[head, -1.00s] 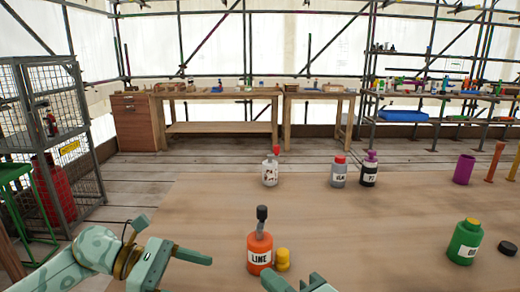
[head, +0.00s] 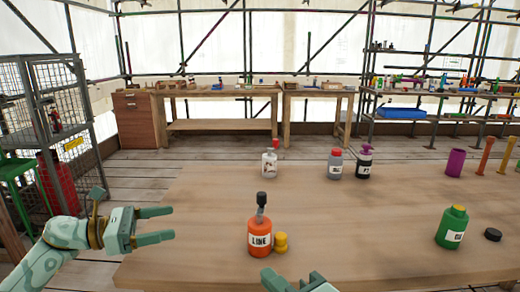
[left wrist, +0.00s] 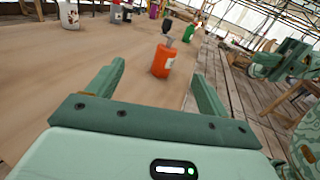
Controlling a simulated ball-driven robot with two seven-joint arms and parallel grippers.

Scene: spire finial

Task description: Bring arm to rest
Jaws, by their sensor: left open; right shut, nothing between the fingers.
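My left gripper (head: 160,225) is open and empty at the left edge of the table, left of the orange bottle and apart from it. Its two fingers also show in the left wrist view (left wrist: 155,88), with nothing between them. My right gripper (head: 295,281) shows only in part at the bottom of the head view, just in front of the orange bottle; it is shut and empty. The orange bottle (head: 260,240) reads LINE and has a dark upright top. A yellow cap (head: 281,242) stands beside it. The orange bottle also shows in the left wrist view (left wrist: 161,62).
The wooden table (head: 350,240) also bears a white bottle (head: 269,165), a grey bottle (head: 335,168), a black bottle (head: 364,167), a purple cup (head: 456,162), a green bottle (head: 451,230) and a black cap (head: 493,235). A wire cage (head: 65,110) stands at the left.

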